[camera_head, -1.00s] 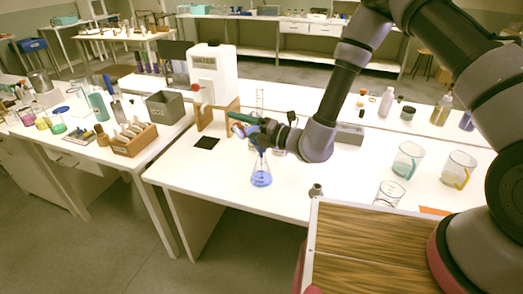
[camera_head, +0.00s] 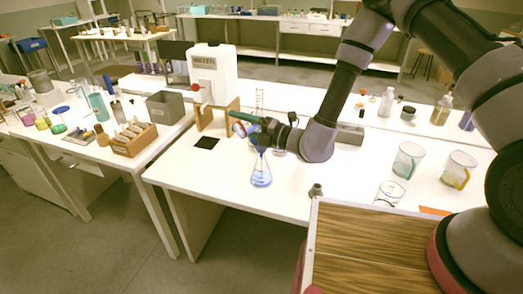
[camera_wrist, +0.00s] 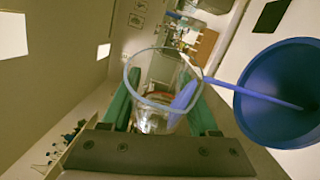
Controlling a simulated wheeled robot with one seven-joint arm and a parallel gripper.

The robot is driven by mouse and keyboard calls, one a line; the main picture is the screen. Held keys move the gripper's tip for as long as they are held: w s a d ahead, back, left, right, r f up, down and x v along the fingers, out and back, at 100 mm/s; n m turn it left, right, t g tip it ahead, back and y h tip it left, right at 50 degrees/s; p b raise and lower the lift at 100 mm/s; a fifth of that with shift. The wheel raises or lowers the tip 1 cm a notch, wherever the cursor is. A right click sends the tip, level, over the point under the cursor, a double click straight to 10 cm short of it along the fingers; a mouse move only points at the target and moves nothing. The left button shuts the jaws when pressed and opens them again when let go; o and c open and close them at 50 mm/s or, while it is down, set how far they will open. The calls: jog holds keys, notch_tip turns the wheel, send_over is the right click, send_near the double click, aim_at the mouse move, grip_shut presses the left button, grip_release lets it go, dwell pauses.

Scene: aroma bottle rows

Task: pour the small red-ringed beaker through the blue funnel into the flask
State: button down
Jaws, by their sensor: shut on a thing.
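My gripper (camera_head: 246,122) is shut on a small clear beaker (camera_wrist: 150,75), which sits between the green fingers in the wrist view. The beaker is tipped toward the blue funnel (camera_wrist: 262,120). A blue streak, seemingly liquid, lies along the beaker's wall, crosses its rim and runs as a thin stream into the funnel. In the head view the beaker (camera_head: 239,130) is small beside the fingers, with a reddish mark. The conical flask (camera_head: 261,178) stands upright on the table below, with blue in it.
A wooden stand (camera_head: 200,118) and a black square pad (camera_head: 207,142) are left of the flask. A tall graduated cylinder (camera_head: 259,100) is behind. Larger beakers (camera_head: 408,160) stand at the right. The table's front left is clear.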

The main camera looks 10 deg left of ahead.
jog(key=shift+w+d+f+m+t+y, duration=0.15)
jog(key=shift+f+m+t+y, duration=0.2)
jog(key=shift+m, duration=0.45)
dwell(1.7)
jog(key=shift+w+r+m, duration=0.1)
jog(key=shift+r+m, duration=0.1)
jog(key=shift+m, duration=0.3)
dwell(1.9)
jog(key=n, duration=0.2)
jog(key=shift+s+a+r+n, duration=0.15)
jog(key=shift+s+a+n, duration=0.05)
jog(key=shift+s+n, duration=0.15)
jog(key=n, duration=0.1)
jog(key=f+n+h, duration=0.1)
jog(key=n+g+h, duration=0.1)
jog(key=shift+s+a+f+n, duration=0.2)
jog(key=shift+s+a+n, duration=0.1)
jog(key=shift+s, duration=0.1)
jog(key=shift+f+n+h, duration=0.45)
jog(key=shift+n+h, duration=0.1)
jog(key=shift+n, duration=0.2)
jog(key=shift+t, duration=0.25)
